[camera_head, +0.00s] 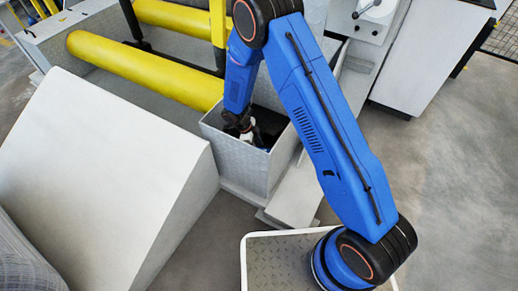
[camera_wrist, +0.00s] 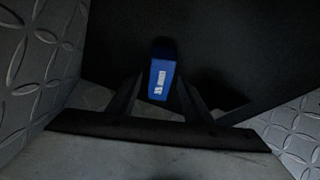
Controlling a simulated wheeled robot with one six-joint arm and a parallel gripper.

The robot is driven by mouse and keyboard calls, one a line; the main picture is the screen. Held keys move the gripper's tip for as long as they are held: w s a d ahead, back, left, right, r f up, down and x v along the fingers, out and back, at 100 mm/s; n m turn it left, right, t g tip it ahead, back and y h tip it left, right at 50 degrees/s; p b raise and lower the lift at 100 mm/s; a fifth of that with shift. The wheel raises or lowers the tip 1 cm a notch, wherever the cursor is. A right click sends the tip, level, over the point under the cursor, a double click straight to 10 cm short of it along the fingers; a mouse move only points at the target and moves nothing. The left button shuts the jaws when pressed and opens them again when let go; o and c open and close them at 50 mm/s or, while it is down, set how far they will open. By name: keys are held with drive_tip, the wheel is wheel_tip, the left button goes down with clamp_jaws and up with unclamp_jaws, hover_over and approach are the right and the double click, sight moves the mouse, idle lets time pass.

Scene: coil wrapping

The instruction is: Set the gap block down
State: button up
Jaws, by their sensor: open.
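The gap block (camera_wrist: 161,82) is a small blue piece with white lettering, seen in the wrist view between my two black fingers. My gripper (camera_wrist: 162,90) is open, with a finger on either side of the block. I cannot tell whether the block touches a finger or what it rests on. In the head view my gripper (camera_head: 246,132) is down inside the open-topped grey metal box (camera_head: 234,152), and the block cannot be made out there.
Patterned metal walls (camera_wrist: 35,70) stand close to my gripper on both sides. Yellow rollers (camera_head: 145,68) lie behind the box. A large pale sloped panel (camera_head: 100,170) is at left, and a white cabinet (camera_head: 420,55) is at right. The floor at right is clear.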

drive_tip(key=v, duration=1.2)
drive_tip(key=shift+d+r, duration=0.15)
drive_tip(key=s+d+r+n+t+y, duration=0.1)
drive_tip(key=s+d+r+n, duration=0.2)
drive_tip(key=d+r, duration=0.45)
drive_tip(key=s+d+r+n+y, duration=0.1)
drive_tip(key=s+d+r+n, duration=0.2)
drive_tip(key=r, duration=0.8)
drive_tip(key=s+d+r+n+t+y, duration=0.1)
drive_tip(key=s+d+r+n, duration=0.15)
drive_tip(key=d+r, duration=0.55)
drive_tip(key=s+d+r+n+t, duration=0.1)
drive_tip(key=s+d+r+n, duration=0.2)
drive_tip(key=s, duration=0.5)
drive_tip(key=s+d+r+n+t+y, duration=0.1)
drive_tip(key=s+d+r+n, duration=0.2)
drive_tip(key=s, duration=0.5)
drive_tip(key=s+d+r+n+t, duration=0.1)
drive_tip(key=s+d+r+n, duration=0.3)
drive_tip(key=s, duration=0.4)
drive_tip(key=shift+r+n+t+y, duration=0.3)
drive_tip(key=shift+r+n, duration=0.45)
drive_tip(key=shift+n, duration=0.1)
